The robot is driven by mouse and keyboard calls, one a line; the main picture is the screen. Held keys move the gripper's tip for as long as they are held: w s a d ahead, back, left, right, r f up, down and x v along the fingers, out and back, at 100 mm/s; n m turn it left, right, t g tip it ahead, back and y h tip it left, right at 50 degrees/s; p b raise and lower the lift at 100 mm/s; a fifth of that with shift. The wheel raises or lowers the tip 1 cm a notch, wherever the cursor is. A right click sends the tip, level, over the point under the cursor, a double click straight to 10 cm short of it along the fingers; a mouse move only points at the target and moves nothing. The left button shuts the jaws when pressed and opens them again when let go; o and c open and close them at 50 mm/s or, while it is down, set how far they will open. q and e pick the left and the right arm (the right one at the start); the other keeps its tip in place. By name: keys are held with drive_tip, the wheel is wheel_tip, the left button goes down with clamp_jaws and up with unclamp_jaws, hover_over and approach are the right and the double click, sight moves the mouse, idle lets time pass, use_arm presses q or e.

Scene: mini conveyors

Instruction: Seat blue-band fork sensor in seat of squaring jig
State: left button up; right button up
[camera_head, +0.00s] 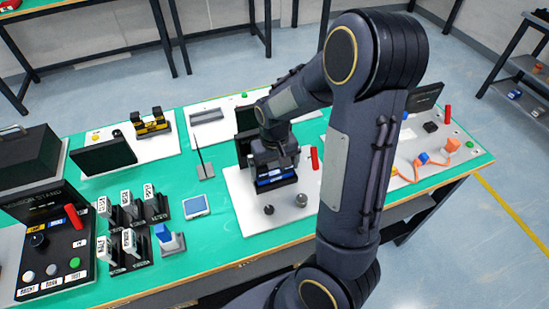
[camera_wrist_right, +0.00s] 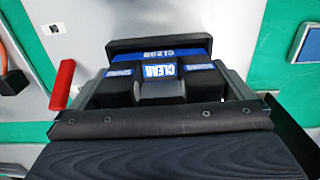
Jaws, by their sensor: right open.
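My right gripper (camera_head: 272,164) points down over a white board, open, close above a black piece with a blue band (camera_head: 276,181). In the right wrist view, black blocks with blue bands (camera_wrist_right: 160,70) lettered CLEAR sit between the open jaws, with a black bar (camera_wrist_right: 150,44) behind them. I cannot tell which part is the fork sensor and which is the jig seat, nor whether the sensor is fully seated. My gripper hides much of this spot in the head view. My left gripper is not in view.
A red handle (camera_head: 314,159) stands on the white board (camera_head: 243,204) close to my gripper, with two knobs in front. To the left are a rack of white labelled pieces (camera_head: 129,222), a blue piece (camera_head: 163,232) and a black control box (camera_head: 55,255).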

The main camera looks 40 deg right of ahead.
sight(274, 173)
wheel_tip(274, 173, up, 12)
drive_tip(key=s+a+r+n+t+y, duration=0.1)
drive_tip(key=s+a+t+y, duration=0.1)
drive_tip(key=s+a, duration=0.3)
drive_tip(key=s+a+r+n+t+y, duration=0.1)
drive_tip(key=s+a+r+t, duration=0.1)
drive_tip(key=s+a, duration=0.4)
drive_tip(key=shift+s+a+t+y, duration=0.35)
drive_tip(key=shift+s+t, duration=0.45)
drive_tip(key=shift+s, duration=1.1)
